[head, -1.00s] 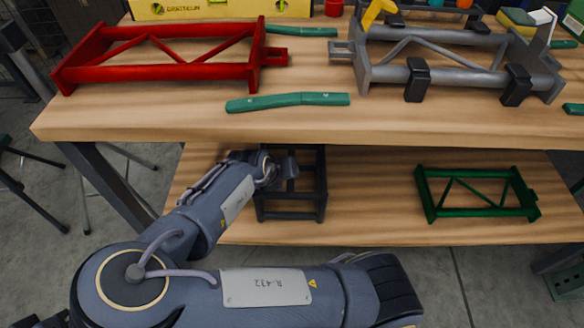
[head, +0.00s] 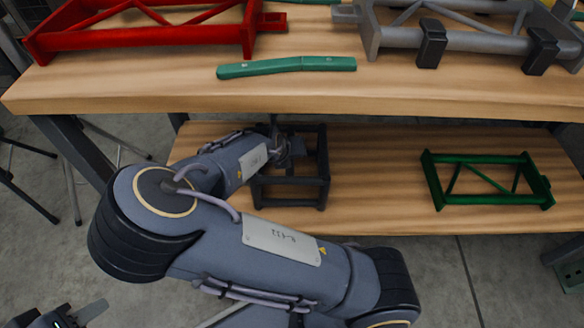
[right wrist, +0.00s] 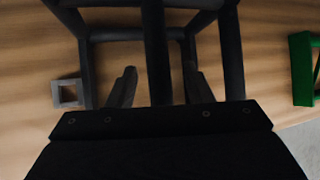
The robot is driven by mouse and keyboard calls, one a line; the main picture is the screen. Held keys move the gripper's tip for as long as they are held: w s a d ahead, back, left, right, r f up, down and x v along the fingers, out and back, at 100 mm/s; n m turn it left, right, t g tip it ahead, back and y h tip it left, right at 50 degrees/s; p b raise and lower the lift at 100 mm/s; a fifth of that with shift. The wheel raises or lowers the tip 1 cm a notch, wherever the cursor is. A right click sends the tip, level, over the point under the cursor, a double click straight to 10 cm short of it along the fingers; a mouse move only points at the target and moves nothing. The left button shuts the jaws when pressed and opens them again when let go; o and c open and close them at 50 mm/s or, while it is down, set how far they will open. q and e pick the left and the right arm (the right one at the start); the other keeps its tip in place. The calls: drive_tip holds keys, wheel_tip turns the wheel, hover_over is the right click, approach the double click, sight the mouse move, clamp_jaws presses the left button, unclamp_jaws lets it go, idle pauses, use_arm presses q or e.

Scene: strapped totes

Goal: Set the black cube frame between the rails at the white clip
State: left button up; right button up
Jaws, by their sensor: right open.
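The black cube frame (head: 292,191) stands on the lower wooden shelf, partly covered by my right arm. My right gripper (head: 288,152) is at its upper bars. In the right wrist view my right gripper (right wrist: 159,88) is open, with one finger on each side of a bar of the cube frame (right wrist: 155,45). I cannot tell whether the fingers touch it. My left gripper (head: 78,316) is partly in view at the bottom left corner, away from the shelf; its opening is unclear. Grey rails (head: 480,40) lie on the upper bench. I cannot make out the white clip now.
A green truss frame (head: 487,182) lies on the shelf at right; its edge shows in the wrist view (right wrist: 303,70). The bench edge (head: 300,105) overhangs the shelf. A red frame (head: 140,35), a green strip (head: 285,67) and black clips (head: 432,43) are on the bench.

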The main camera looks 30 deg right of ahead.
clamp_jaws()
drive_tip(key=shift+w+r, duration=0.1)
idle(1.2)
